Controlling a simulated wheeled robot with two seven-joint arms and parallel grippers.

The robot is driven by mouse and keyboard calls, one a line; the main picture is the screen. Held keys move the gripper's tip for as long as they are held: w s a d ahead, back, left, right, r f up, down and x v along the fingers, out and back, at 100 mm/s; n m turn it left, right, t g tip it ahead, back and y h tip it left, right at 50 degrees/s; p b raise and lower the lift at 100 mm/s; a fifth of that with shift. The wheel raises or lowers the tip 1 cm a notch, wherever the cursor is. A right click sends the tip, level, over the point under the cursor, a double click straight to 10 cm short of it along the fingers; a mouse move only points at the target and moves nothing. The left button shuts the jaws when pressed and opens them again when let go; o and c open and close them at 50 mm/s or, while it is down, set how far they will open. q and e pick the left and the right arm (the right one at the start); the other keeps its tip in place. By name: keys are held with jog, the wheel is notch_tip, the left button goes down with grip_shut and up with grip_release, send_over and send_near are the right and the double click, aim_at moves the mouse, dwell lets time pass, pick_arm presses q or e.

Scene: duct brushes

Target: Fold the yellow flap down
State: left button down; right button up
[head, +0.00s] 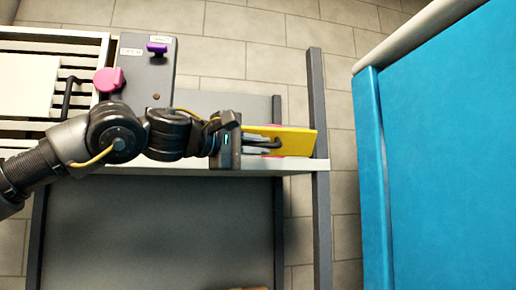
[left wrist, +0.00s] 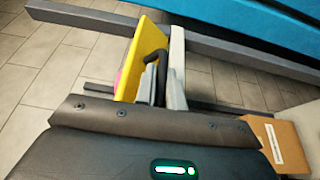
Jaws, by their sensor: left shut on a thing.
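The yellow flap (head: 298,140) stands out at the right end of the pale bench, next to a grey post. It is a flat panel seen at a slant, and it also shows in the left wrist view (left wrist: 141,57). A black bent handle (left wrist: 152,58) is on its face. My left gripper (head: 262,145) reaches in from the left and is shut on this handle, close against the flap. The fingers partly hide the handle and the flap's near end. My right gripper is not in view.
A grey panel (head: 148,82) with a pink knob (head: 108,79) and a purple knob (head: 157,48) stands behind my left arm. A grey post (head: 318,120) rises beside the flap. A large blue block (head: 450,140) fills the right. A cardboard box (left wrist: 284,142) shows in the wrist view.

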pick_arm(q)
jog(key=c, duration=1.5)
grip_release()
jog(key=shift+s, duration=0.1)
jog(key=shift+s+a, duration=0.1)
jog(key=shift+a, duration=0.1)
jog(key=shift+b+v, duration=2.45)
jog(key=shift+v, duration=2.75)
jog(key=shift+r, duration=0.1)
